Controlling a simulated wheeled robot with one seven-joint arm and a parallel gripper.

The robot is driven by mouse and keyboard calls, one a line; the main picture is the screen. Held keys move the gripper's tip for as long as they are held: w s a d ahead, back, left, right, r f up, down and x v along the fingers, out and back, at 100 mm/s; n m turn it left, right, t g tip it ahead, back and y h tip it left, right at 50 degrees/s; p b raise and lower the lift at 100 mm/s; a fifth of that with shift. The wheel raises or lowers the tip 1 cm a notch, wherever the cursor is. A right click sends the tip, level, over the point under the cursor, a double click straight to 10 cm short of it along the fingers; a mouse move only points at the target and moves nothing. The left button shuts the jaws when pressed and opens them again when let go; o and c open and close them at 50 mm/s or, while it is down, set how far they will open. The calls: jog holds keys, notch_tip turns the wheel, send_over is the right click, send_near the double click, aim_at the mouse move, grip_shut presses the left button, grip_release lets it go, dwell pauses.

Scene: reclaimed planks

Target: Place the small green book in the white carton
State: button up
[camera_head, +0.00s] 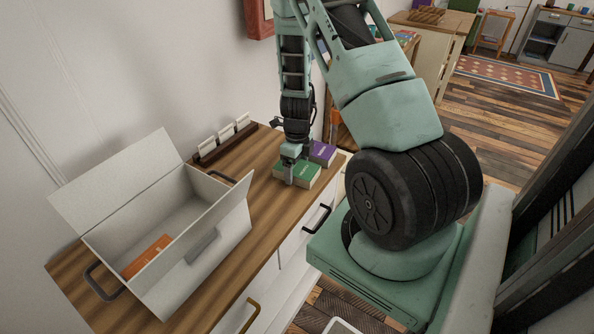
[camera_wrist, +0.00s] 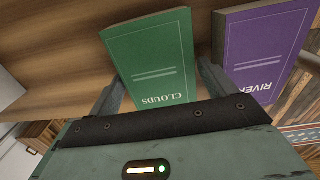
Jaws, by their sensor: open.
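The small green book (camera_head: 303,175) lies flat on the wooden cabinet top near its far end. In the wrist view the green book (camera_wrist: 150,60) shows the word CLOUDS. My gripper (camera_head: 290,165) is open and low over the green book, partly hiding it. In the wrist view its fingers (camera_wrist: 161,86) are on either side of the book's near end; whether they touch it I cannot tell. The white carton (camera_head: 222,225) stands on the same top, to the left, with its flaps open. An orange book (camera_head: 147,257) lies inside it.
A purple book (camera_head: 322,153) lies close beside the green one; it also shows in the wrist view (camera_wrist: 262,50). A dark rack with white cards (camera_head: 225,140) stands against the wall. Bare wood (camera_head: 258,222) lies between carton and books.

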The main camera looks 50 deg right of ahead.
jog(key=shift+f, duration=0.25)
jog(key=c, duration=0.9)
